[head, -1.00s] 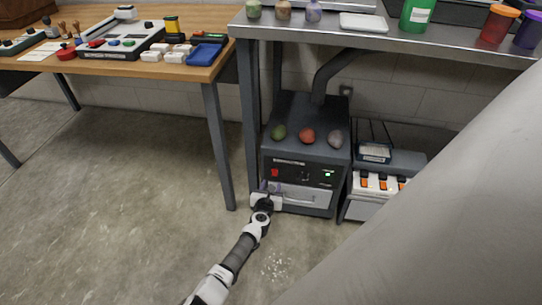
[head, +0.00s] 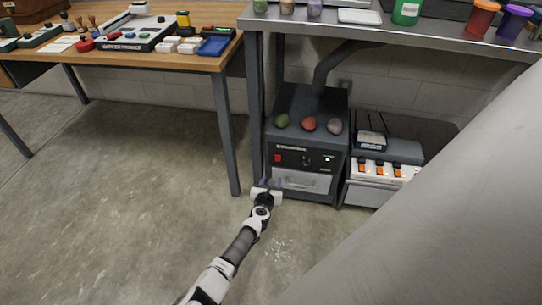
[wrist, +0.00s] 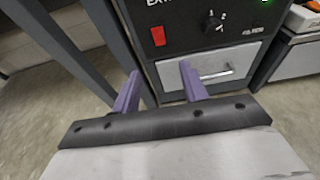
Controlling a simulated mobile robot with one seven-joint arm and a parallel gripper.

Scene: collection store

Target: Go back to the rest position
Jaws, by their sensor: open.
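My gripper (head: 268,184) is low in front of the lower left corner of a dark box-shaped machine (head: 311,104) under the metal bench. In the wrist view its two purple fingers (wrist: 158,88) are apart with nothing between them. Beyond them are the machine's silver drawer front with a handle (wrist: 222,70), a red switch (wrist: 158,36) and a black knob (wrist: 213,22). The fingers look clear of the drawer front, though the exact gap cannot be told.
A metal bench (head: 430,36) overhangs the machine. Green, red and grey lumps lie on the machine. A unit with orange switches (head: 381,170) stands to its right. The wooden table's leg (head: 226,135) rises left of my gripper. Open floor (head: 110,220) lies at left.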

